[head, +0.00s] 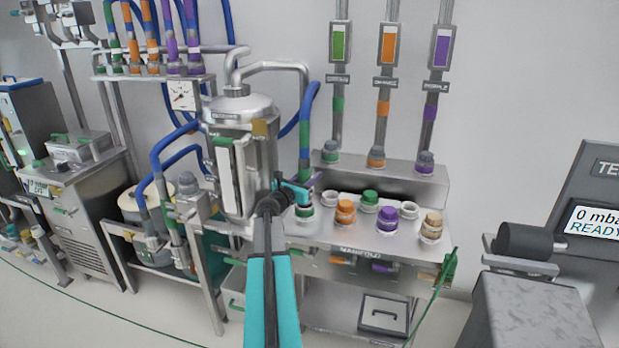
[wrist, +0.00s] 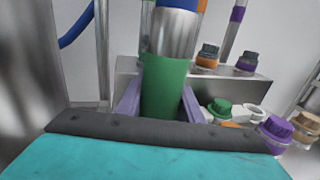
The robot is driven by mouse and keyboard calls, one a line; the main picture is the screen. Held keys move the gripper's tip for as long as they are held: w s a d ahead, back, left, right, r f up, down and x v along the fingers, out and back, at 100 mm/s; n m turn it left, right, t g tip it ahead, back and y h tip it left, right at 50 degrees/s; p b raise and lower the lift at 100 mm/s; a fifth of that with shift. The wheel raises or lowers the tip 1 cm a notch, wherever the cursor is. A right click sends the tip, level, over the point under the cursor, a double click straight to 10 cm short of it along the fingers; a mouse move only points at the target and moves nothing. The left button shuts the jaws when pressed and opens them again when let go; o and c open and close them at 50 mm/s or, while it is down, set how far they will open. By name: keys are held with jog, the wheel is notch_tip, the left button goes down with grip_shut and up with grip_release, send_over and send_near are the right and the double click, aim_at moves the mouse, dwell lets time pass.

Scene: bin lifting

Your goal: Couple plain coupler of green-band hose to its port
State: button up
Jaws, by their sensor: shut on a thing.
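A blue hose (head: 308,105) with a green band comes down to my gripper (head: 300,192) at the left end of the manifold. In the wrist view, the two purple fingers of my gripper (wrist: 160,108) are shut on the green section (wrist: 165,85) of its coupler, below a silver collar (wrist: 174,35). The coupler hangs about upright. A green-and-white ring (head: 304,212) shows just below my gripper in the head view. The coupler's lower end is hidden, so I cannot tell whether it touches a port.
The manifold bench (head: 365,262) carries a green cap (head: 370,197), an orange cap (head: 345,207), a purple cap (head: 388,214), a tan cap (head: 432,223) and white open ports (head: 408,210). A steel tank (head: 240,150) stands close on the left. A grey block (head: 540,310) stands at right.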

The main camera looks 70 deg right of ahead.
jog(key=shift+f, duration=0.15)
jog(key=shift+f+b, duration=0.85)
jog(key=shift+f, duration=0.05)
jog(key=shift+f+b, duration=0.9)
jog(key=shift+f, duration=0.25)
dwell(1.7)
jog(key=o, duration=1.4)
jog(key=shift+c, duration=0.2)
jog(key=shift+a, duration=0.15)
jog(key=b+v, duration=0.2)
jog(key=v, duration=1.1)
jog(key=shift+a, duration=0.3)
jog(key=shift+s, duration=0.1)
